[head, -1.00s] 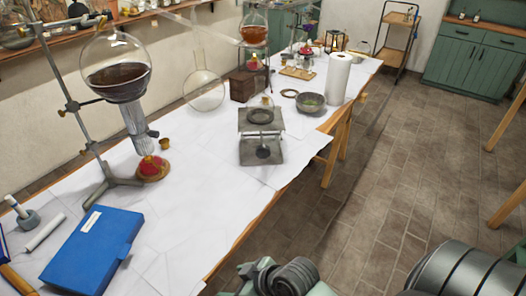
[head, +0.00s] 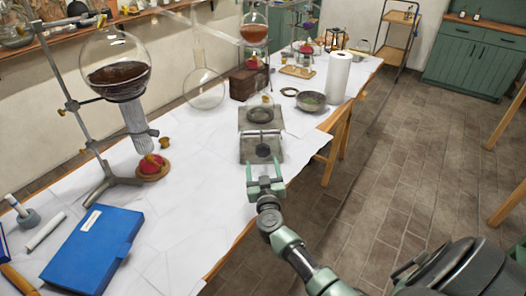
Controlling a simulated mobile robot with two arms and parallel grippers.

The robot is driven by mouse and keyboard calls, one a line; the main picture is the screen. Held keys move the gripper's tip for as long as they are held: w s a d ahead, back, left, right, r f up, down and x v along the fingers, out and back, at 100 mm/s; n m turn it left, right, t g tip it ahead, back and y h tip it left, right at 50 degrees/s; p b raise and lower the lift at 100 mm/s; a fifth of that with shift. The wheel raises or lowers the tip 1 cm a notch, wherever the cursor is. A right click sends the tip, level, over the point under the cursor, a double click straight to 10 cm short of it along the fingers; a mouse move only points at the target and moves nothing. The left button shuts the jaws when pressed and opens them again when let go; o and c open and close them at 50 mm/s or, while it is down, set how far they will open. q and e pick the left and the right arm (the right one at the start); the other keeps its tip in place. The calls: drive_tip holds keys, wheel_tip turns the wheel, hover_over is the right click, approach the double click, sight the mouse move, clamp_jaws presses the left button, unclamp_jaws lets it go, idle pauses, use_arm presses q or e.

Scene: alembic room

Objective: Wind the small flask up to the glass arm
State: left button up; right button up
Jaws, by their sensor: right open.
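A grey lab jack (head: 246,150) stands on the white-covered bench, with a round dark knob (head: 263,151) on its front. A small clear flask (head: 267,101) seems to rest in a dark ring (head: 260,115) on the jack's top; its outline is faint. A thin glass arm (head: 217,27) slopes down to the right above the bench, with a clear round flask (head: 204,89) behind and left of the jack. My left gripper is out of view.
A large flask of brown liquid (head: 118,78) hangs on a stand at left, above a red burner (head: 151,165). A blue box (head: 95,248) lies at the near left. A bowl (head: 311,102) and paper roll (head: 338,78) stand right of the jack. Floor is clear at right.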

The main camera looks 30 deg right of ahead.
sight(263, 154)
drive_tip(key=x, duration=0.2)
drive_tip(key=b+x, duration=0.1)
drive_tip(key=x, duration=0.1)
drive_tip(key=b+x, duration=0.1)
drive_tip(key=x, duration=0.2)
drive_tip(key=shift+s+d+f, duration=0.2)
drive_tip(key=shift+d+f, duration=0.1)
drive_tip(key=shift+d, duration=0.1)
drive_tip(key=shift+w+d+r, duration=0.1)
drive_tip(key=shift+w+d, duration=0.15)
drive_tip(key=shift+w, duration=0.2)
drive_tip(key=c, duration=1.4)
